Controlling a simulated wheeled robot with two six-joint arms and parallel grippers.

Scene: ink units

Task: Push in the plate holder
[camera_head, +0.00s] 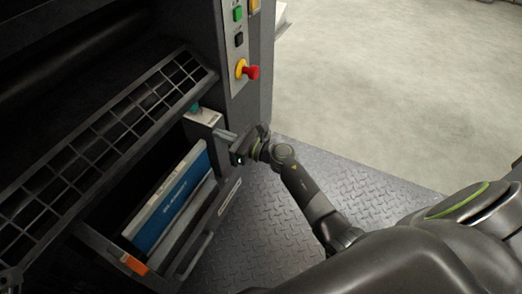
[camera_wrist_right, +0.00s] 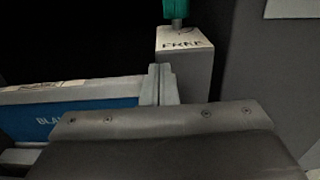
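The plate holder (camera_head: 228,195) is a grey frame low in the dark machine, tilted out at the front, with a handle bar along its outer side. A blue and white panel (camera_head: 170,205) stands inside it; part of this panel also shows at left in the right wrist view (camera_wrist_right: 70,118). My right gripper (camera_head: 225,137) is at the far end of the holder, its fingers pointing into the machine. My left gripper is out of view.
A pale block (camera_head: 203,117) with a teal knob is just beyond the fingers. A dark grid guard (camera_head: 110,130) hangs above the holder. A red stop button (camera_head: 251,72) is on the panel above. An orange block (camera_head: 134,264) marks the near end. The metal floor plate (camera_head: 265,235) is clear.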

